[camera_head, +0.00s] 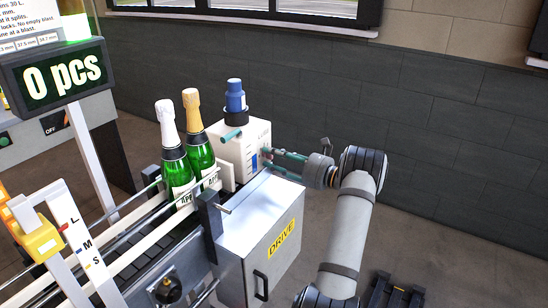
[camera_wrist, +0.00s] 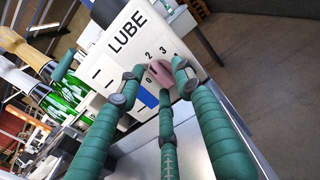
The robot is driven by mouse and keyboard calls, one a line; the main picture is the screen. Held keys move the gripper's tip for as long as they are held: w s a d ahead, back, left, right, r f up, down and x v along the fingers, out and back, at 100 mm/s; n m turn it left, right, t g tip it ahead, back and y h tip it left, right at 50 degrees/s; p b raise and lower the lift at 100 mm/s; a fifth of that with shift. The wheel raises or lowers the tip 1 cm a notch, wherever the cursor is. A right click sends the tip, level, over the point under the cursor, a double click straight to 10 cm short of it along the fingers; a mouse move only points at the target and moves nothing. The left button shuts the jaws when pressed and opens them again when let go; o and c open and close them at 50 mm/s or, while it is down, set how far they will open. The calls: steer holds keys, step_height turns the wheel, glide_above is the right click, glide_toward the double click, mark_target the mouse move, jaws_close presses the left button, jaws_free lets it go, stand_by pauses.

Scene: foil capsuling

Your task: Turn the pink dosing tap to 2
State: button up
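The pink dosing tap (camera_wrist: 160,73) is on the front of the white LUBE tank (camera_wrist: 125,45), with the digits 0 to 4 around it. I cannot tell which digit it points at. In the wrist view my gripper (camera_wrist: 156,80) has its green fingers spread around the tap, with a gap at the left finger. The third finger is below the tap. In the head view my gripper (camera_head: 269,161) reaches the tank (camera_head: 232,158) from the right. The tap is too small there to make out clearly.
A grey DRIVE cabinet (camera_head: 262,250) stands just below my gripper. Two green bottles (camera_head: 178,172) stand on the conveyor left of the tank. A blue-capped fitting (camera_head: 235,98) tops the tank. A counter display (camera_head: 62,77) reads 0 pcs. The floor at right is mostly clear.

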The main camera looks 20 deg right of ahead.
steer(key=shift+o, duration=0.2)
steer(key=v, duration=1.2)
steer(key=shift+a, duration=0.1)
steer(key=x, duration=1.2)
steer(key=shift+s+d, duration=0.1)
steer(key=shift+d, duration=0.1)
